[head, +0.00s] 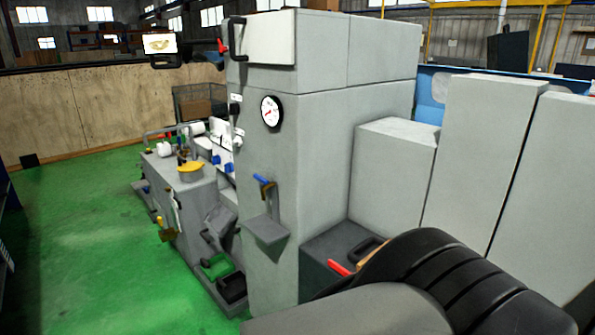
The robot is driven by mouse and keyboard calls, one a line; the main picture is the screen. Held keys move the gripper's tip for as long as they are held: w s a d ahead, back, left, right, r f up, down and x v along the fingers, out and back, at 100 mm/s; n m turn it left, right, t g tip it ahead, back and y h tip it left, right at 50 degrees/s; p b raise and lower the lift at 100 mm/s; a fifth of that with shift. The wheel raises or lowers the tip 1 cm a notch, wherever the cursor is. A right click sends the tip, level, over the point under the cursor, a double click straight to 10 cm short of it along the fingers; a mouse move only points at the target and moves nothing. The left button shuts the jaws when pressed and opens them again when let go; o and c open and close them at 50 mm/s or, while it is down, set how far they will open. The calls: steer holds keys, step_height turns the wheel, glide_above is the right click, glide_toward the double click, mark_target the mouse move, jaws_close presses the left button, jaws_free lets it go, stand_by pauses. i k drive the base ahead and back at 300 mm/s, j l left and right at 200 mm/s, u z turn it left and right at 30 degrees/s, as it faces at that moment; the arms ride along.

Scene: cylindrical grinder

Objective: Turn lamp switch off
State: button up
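The grey cylindrical grinder (320,130) fills the middle of the head view. No part of it can be surely told as the lamp switch at this size. On its left side are a small black knob (234,109) and blue knobs (228,167). A red lever (222,46) shows near the top left corner. A lit panel (160,44) in a dark frame stands out to the left at the top; I cannot tell whether it is the lamp. My dark arm links cover the bottom right. My gripper is not in view.
A round gauge (271,112) and a small bracket shelf (266,229) are on the grinder's front. A red handle (338,267) lies on a low dark ledge near my arm. Grey cabinets (483,150) stand to the right. The green floor (85,245) at left is open.

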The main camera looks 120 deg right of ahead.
mark_target(237, 140)
steer(key=z, duration=4.2)
steer(key=i+j, duration=0.1)
steer(key=j, duration=0.3)
steer(key=i+j+u, duration=0.1)
steer(key=j, duration=0.35)
steer(key=i+j, duration=0.15)
steer(key=j, duration=0.25)
steer(key=i+j+u, duration=0.1)
steer(key=j, duration=0.3)
steer(key=i+j, duration=0.2)
steer(key=j, duration=0.2)
steer(key=i+j+u, duration=0.1)
steer(key=j, duration=0.3)
steer(key=i+j, duration=0.2)
steer(key=j, duration=0.2)
steer(key=i+j+u, duration=0.1)
steer(key=j, duration=0.3)
steer(key=i, duration=0.05)
